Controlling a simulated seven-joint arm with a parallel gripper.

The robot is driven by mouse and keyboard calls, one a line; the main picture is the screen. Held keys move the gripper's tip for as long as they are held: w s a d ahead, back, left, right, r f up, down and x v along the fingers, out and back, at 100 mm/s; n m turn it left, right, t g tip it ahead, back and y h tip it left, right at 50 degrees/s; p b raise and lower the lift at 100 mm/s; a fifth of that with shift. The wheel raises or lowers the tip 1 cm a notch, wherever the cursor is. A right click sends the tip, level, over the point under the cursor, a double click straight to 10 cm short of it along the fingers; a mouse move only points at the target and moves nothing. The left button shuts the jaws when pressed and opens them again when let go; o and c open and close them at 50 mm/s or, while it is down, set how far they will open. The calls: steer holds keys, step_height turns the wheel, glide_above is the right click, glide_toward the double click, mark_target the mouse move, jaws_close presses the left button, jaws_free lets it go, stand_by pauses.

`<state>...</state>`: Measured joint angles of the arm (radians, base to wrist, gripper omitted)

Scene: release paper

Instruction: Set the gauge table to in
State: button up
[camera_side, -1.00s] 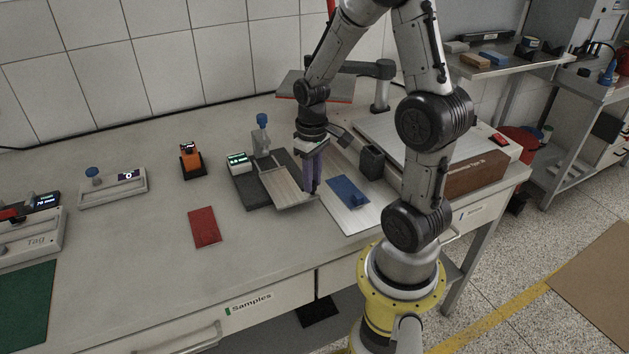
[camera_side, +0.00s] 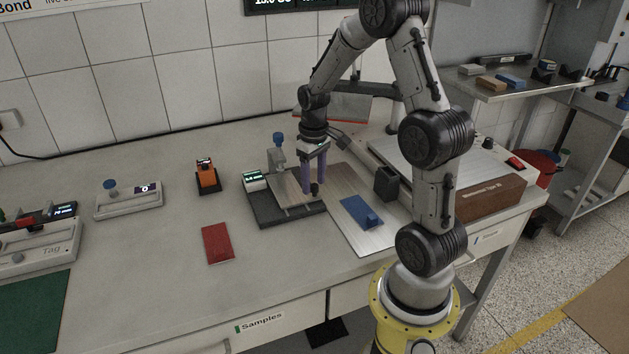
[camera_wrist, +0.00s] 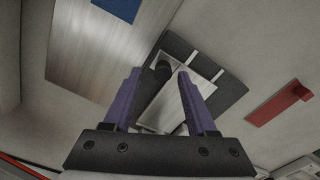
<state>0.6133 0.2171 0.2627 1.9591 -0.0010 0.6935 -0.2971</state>
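The gauge table (camera_side: 290,187) is a light metal plate on a black base (camera_side: 262,213). It lies mostly over the base, with thin rails bared at the base's front. A gauge with a blue knob (camera_side: 278,138) and a green-lit display (camera_side: 255,181) stands at its back left. My gripper (camera_side: 314,190) points down at the plate's right side. In the wrist view, its purple fingers (camera_wrist: 160,75) are apart, with a dark knob (camera_wrist: 163,70) between them. Small gaps seem to show beside the knob; any contact is unclear.
A brushed metal sheet (camera_side: 352,218) with a blue block (camera_side: 360,212) lies right of the base. A red piece (camera_side: 217,244) and an orange device (camera_side: 206,175) are at left. The bench between them is clear.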

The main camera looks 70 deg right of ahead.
steer(key=shift+a, duration=0.1)
step_height(320, 180, up, 14)
stand_by(0.6)
steer(key=shift+f, duration=0.1)
steer(key=s+a+r+n+t, duration=0.25)
steer(key=a+r, duration=0.45)
steer(key=a, duration=0.5)
steer(key=s+a+f+n+t, duration=0.1)
steer(key=s+a+f+t, duration=0.2)
steer(key=s+a, duration=0.5)
steer(key=s+f, duration=0.1)
steer(key=s, duration=0.1)
steer(key=shift+s+a+f, duration=0.2)
steer(key=shift+s+a, duration=0.15)
